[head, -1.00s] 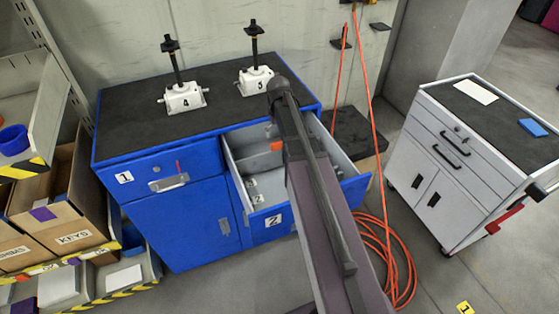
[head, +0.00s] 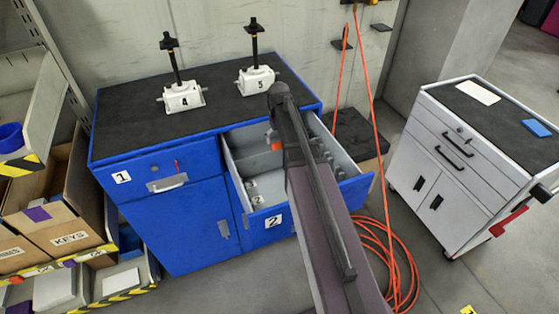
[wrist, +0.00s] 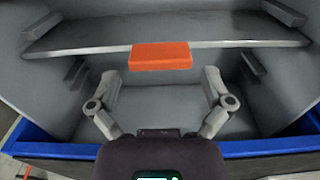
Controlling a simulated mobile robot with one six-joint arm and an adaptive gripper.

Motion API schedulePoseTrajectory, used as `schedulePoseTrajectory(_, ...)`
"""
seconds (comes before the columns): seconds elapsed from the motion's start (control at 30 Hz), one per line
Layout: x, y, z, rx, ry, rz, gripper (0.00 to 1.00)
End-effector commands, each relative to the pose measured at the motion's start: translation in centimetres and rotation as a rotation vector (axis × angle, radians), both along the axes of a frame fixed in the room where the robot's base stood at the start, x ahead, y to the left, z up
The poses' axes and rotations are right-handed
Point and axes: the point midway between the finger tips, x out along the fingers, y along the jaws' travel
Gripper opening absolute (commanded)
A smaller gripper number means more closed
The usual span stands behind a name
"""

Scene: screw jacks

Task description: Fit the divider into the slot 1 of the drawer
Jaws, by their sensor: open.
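The divider is a grey plate (wrist: 170,28) with an orange tab (wrist: 160,56) on its edge. It spans the open drawer (head: 355,190) from wall to wall, between ribs on the side walls; I cannot tell how deep it sits. In the head view the orange tab (head: 273,140) shows beside my arm. My gripper (wrist: 160,80) is open and empty in the wrist view, its fingers apart on the near side of the tab and not closed on it.
The blue cabinet (head: 175,215) carries two white screw jacks (head: 183,97), (head: 257,80) on its dark top. A white tool cart (head: 445,180) stands at right. An orange hose (head: 385,245) lies on the floor. Shelves with boxes (head: 65,215) stand at left.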

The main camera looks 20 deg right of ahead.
Motion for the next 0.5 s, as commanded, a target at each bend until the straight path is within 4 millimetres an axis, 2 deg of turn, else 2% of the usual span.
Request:
schedulePoseTrajectory(0.03, 0.0, 0.0, -0.8, 0.0, 0.0, 0.0, 1.0)
schedulePoseTrajectory(0.2, 0.0, 0.0, -2.0, 0.0, 0.0, 0.0, 1.0)
schedulePoseTrajectory(0.5, -0.1, 0.0, -2.8, 0.0, 0.0, -0.001, 1.0)
